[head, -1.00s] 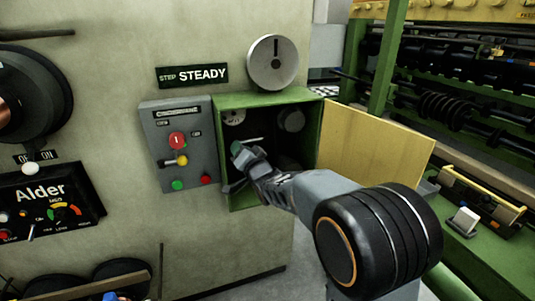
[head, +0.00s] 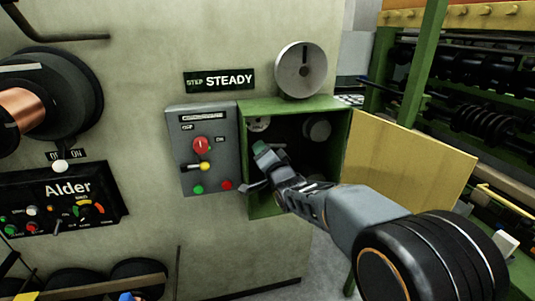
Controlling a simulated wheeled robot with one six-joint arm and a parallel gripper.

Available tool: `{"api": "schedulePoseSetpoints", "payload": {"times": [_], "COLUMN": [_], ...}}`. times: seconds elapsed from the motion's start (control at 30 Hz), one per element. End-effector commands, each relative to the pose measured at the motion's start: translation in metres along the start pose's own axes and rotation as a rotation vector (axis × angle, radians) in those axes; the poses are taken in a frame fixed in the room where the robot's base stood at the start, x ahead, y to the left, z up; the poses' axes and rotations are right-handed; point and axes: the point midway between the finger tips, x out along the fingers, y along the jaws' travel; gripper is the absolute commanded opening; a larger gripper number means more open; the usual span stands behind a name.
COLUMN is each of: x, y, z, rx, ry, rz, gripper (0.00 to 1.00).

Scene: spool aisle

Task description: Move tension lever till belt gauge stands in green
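My gripper (head: 259,169) reaches into the mouth of an open green box (head: 295,106) on the machine wall. Its two fingers look spread apart, with nothing visible between them. A small pale round dial (head: 260,124), perhaps the belt gauge, sits at the box's upper left, above my upper finger. Its needle and colours are too small to read. A grey round part (head: 318,130) sits at the upper right inside. The tension lever cannot be made out; the box interior is dark and partly hidden by my gripper.
The box's yellow door (head: 415,175) stands open to the right, close to my arm. A grey switch panel (head: 205,150) adjoins the box on the left. A black Alder panel (head: 65,200) with a coloured gauge is further left. A grey disc (head: 300,70) is above.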

Motion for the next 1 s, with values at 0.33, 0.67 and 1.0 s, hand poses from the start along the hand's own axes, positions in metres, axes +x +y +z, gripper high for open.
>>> {"api": "schedulePoseSetpoints", "payload": {"times": [0.33, 0.67, 1.0], "x": [-0.001, -0.03, -0.098], "y": [0.002, 0.002, 0.002], "z": [0.001, 0.001, -0.001], "rx": [0.002, 0.002, 0.001], "ry": [-0.001, -0.001, 0.002], "rz": [0.005, 0.005, 0.005], "gripper": [0.6, 0.6, 0.6]}}
